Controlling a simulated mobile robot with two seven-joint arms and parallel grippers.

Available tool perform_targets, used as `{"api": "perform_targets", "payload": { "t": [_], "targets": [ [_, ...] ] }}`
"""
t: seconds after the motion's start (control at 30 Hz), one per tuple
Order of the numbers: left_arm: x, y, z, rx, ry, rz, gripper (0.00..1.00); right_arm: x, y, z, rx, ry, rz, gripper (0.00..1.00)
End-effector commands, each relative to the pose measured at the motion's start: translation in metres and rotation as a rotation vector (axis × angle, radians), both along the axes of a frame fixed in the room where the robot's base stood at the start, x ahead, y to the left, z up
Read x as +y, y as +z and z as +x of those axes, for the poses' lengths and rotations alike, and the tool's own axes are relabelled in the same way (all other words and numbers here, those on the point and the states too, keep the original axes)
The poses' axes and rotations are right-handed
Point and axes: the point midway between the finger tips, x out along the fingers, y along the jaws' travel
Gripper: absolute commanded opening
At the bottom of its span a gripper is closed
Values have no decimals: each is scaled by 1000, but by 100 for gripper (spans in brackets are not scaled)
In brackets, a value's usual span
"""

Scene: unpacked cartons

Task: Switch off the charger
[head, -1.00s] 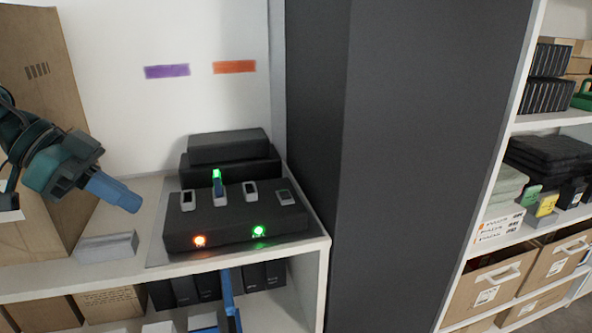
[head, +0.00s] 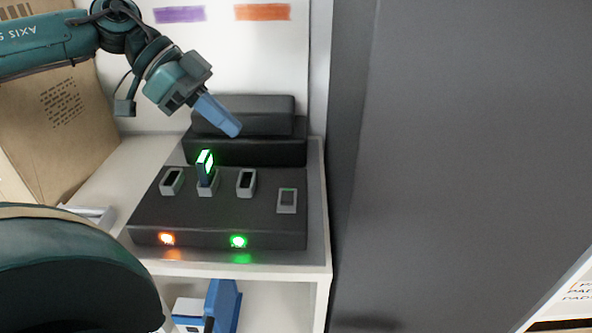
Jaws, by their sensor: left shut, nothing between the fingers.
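The charger (head: 215,220) is a low black block on the white shelf, with a row of grey-rimmed sockets on its sloping top. A piece with a bright green light (head: 205,163) stands upright in the second socket from the left. The grey piece at the right end (head: 287,201) looks different from the sockets and may be a switch. An orange light (head: 167,239) and a green light (head: 238,241) glow on the front face. My left gripper (head: 234,131) is shut and empty, its blue fingers above and behind the sockets, apart from them. My right gripper is out of view.
Black stepped blocks (head: 245,150) stand behind the charger, close to my left fingers. A cardboard carton (head: 65,125) is at the left. A dark grey panel (head: 460,130) closes off the right. Blue and white items (head: 222,305) sit on the shelf below.

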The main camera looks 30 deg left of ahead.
Motion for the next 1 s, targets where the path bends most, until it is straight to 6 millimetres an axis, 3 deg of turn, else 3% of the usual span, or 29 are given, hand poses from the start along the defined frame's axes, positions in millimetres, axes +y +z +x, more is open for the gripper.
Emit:
{"api": "perform_targets", "payload": {
  "t": [0.47,0.9,1.0],
  "targets": [
    [-3,-3,1,1,-1,0,0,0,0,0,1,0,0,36],
    [-52,-53,22,1,-5,-9,0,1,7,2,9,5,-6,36],
    [-54,-56,24,4,-3,2,0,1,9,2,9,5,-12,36]
  ]
}}
